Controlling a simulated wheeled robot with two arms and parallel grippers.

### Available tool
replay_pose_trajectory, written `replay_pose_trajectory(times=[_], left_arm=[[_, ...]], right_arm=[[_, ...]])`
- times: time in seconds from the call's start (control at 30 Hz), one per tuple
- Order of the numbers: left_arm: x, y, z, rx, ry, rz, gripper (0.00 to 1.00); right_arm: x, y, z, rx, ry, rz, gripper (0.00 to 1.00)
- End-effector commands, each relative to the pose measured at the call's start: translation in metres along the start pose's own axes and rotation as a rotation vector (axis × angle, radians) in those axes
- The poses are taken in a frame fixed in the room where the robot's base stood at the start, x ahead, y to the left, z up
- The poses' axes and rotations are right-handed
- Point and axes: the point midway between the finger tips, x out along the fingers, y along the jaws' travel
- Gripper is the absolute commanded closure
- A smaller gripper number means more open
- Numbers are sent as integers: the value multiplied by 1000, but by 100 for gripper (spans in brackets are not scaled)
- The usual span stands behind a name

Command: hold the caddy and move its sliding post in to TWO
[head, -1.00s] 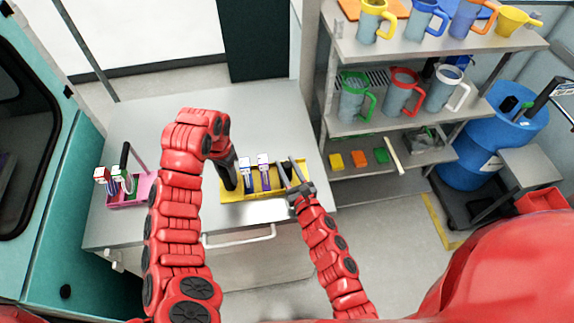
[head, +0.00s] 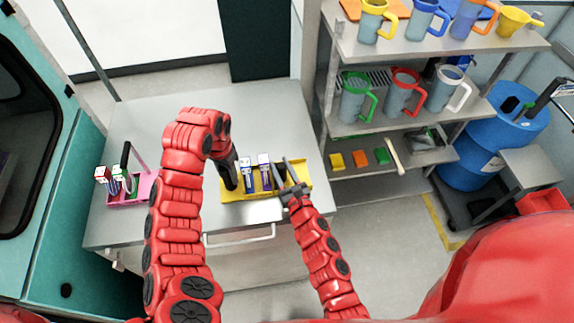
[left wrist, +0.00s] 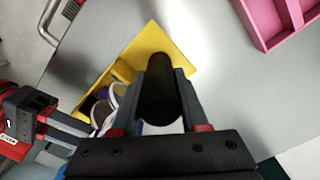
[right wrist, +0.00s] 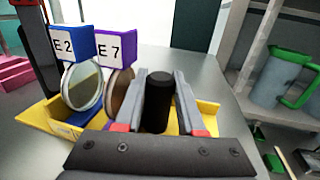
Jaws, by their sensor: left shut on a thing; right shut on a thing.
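The yellow caddy (head: 305,176) sits on the grey table. It also shows in the left wrist view (left wrist: 150,42) and the right wrist view (right wrist: 208,112). My left gripper (head: 234,172) is shut on the black upright handle (left wrist: 160,88) at the caddy's left end. My right gripper (head: 285,175) is shut on the black sliding post (right wrist: 158,100), which stands upright in the caddy. Two modules stand between the grippers: a blue one marked E 2 (right wrist: 74,44) and a purple one marked E 7 (right wrist: 115,48). The post's foot and any position marks are hidden.
A pink caddy (head: 147,188) with modules and a black handle stands left of my left arm. A shelf (head: 390,122) with mugs and small coloured blocks stands right of the table. The table's back part (head: 255,110) is clear.

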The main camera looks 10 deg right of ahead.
Motion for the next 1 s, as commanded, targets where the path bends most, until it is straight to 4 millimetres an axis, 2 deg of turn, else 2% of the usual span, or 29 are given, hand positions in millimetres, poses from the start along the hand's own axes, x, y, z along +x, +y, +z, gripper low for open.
replay_pose_trajectory(times=[0.1, 0.33, 0.37, 0.5, 0.83, 1.0], left_arm=[[1, 1, 0, 1, 0, 1, 100], [1, 1, 0, 2, 1, 1, 100], [1, 1, 0, 2, 1, 1, 100], [1, 1, 0, 2, 1, 1, 100], [1, 1, 0, 2, 1, 1, 100], [1, 1, 0, 2, 1, 1, 100]], right_arm=[[1, 6, -1, 1, 1, 2, 100], [1, 6, -1, 0, 1, 2, 100], [1, 6, -1, 0, 1, 2, 56], [1, 6, -1, 0, 1, 2, 31], [-3, 6, -1, 0, 1, 1, 31], [-26, 6, -2, 0, 5, 1, 31]])
